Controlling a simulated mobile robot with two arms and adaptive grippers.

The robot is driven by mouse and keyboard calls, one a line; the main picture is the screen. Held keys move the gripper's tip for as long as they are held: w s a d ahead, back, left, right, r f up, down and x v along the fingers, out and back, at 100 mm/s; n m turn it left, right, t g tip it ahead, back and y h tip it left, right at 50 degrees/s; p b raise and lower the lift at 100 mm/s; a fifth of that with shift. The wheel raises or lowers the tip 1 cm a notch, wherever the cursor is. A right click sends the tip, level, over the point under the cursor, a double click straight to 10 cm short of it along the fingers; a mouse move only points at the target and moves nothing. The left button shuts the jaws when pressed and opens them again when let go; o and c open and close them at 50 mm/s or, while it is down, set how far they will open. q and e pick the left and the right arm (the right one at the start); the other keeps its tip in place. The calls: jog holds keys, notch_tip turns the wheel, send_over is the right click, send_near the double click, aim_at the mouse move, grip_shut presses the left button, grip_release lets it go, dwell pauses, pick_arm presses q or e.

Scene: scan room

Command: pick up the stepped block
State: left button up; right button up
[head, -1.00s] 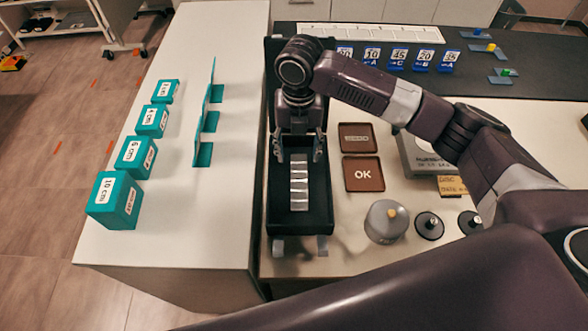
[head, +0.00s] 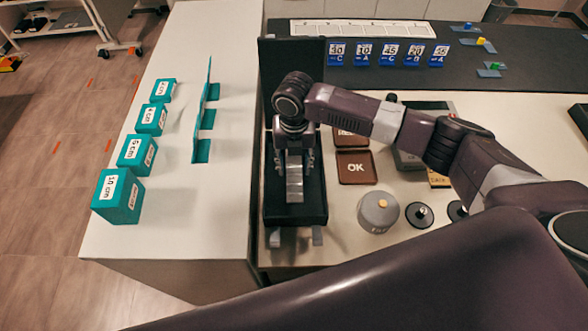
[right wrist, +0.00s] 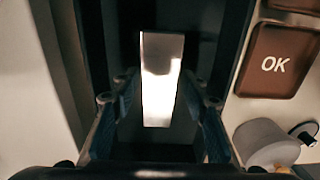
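The stepped block (head: 294,184) is a shiny silver bar with steps, lying lengthwise in an open black case (head: 297,213). My right gripper (head: 294,168) is over the block's far part and hides it in the head view. In the right wrist view the block (right wrist: 161,78) lies between the two fingers of the right gripper (right wrist: 160,82). The fingers are spread, with a dark gap on each side of the block. My left gripper is not in view.
The case's lid (head: 292,66) stands upright behind it. A brown OK tray (head: 357,168), a grey weight-like cylinder (head: 378,212) and a black knobbed disc (head: 419,215) are to the right. Teal boxes (head: 119,196) stand on the white counter (head: 226,215) at left.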

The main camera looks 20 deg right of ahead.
grip_shut()
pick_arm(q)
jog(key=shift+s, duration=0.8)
pick_arm(e)
jog(key=shift+r, duration=0.1)
jog(key=shift+w, duration=0.1)
